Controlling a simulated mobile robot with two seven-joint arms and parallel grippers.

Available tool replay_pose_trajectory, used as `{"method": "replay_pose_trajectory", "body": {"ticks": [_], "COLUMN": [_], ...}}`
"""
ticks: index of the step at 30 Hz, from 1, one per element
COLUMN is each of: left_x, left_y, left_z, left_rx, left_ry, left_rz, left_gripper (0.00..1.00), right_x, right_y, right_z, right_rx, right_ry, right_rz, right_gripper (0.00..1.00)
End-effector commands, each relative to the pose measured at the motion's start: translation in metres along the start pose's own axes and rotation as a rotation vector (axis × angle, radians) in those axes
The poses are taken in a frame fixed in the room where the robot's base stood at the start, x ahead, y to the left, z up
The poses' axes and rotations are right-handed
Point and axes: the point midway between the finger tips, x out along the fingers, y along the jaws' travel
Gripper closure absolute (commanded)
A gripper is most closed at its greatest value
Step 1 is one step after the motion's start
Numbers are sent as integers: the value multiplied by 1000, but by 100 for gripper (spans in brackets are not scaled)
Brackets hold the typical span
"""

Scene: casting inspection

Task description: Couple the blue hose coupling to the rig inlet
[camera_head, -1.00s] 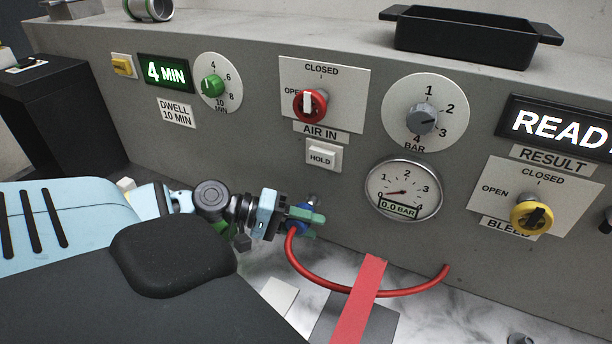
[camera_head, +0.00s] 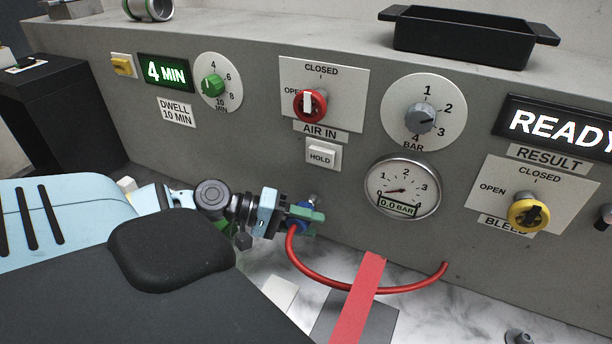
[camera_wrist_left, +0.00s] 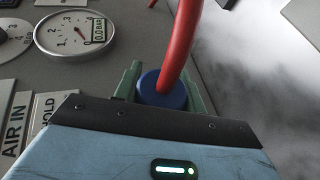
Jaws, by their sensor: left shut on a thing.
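My left gripper (camera_head: 308,215) is shut on the blue hose coupling (camera_head: 304,226), close to the rig's grey front panel below the AIR IN valve. In the left wrist view the blue coupling (camera_wrist_left: 162,92) sits between the green fingers of the left gripper (camera_wrist_left: 162,78). A red hose (camera_head: 318,282) runs from the coupling and curves right to the lower panel. A small metal fitting (camera_head: 313,198) shows just behind the fingers, which may be the rig inlet. Whether the coupling touches it is hidden. My right gripper is out of view.
The AIR IN valve (camera_head: 310,104) and HOLD button (camera_head: 322,156) are above the gripper. A pressure gauge (camera_head: 402,188) reading 0.0 bar is to the right. A red strip (camera_head: 359,300) crosses the hose. A black tray (camera_head: 465,42) stands on top of the rig.

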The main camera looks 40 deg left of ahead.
Motion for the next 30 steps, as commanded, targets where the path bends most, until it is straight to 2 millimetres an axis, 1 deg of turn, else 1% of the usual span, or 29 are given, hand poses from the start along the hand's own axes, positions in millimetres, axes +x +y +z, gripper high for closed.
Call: {"method": "replay_pose_trajectory", "body": {"ticks": [18,30], "left_x": [0,3], "left_y": [1,0], "left_z": [0,-6], "left_rx": [0,0], "left_ry": [0,0], "left_rz": [1,0], "left_gripper": [86,86], "right_x": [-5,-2], "right_y": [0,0], "right_z": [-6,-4], "right_rx": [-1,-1], "right_ry": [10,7], "right_rz": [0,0], "right_gripper": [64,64]}}
